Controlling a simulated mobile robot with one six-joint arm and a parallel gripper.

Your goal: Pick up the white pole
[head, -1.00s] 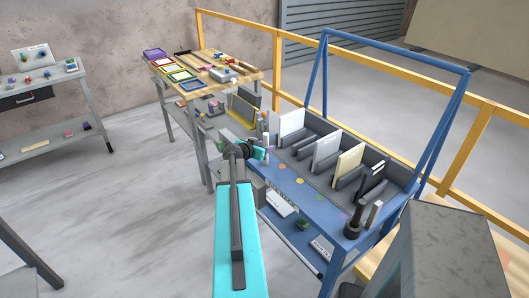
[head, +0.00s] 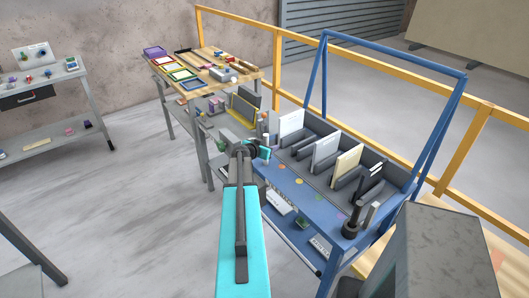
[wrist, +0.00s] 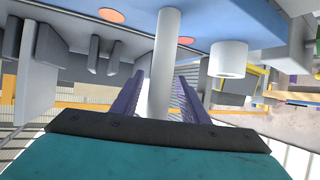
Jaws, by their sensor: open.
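The white pole (wrist: 165,60) is a plain pale cylinder, seen in the wrist view running from the top centre down between the fingers of my gripper (wrist: 159,88). The purple fingers are apart, one on each side of the pole, with a gap visible on both sides. I cannot tell how deep the pole sits between them. In the head view my gripper (head: 262,153) is at the left end of the blue bench (head: 290,187).
A second, shorter white cylinder (wrist: 228,60) is right of the pole in the wrist view. Grey dividers (head: 345,184) with upright panels fill the bench's back. A dark post (head: 353,216) stands at its right end. A wooden-topped table (head: 211,72) stands behind left.

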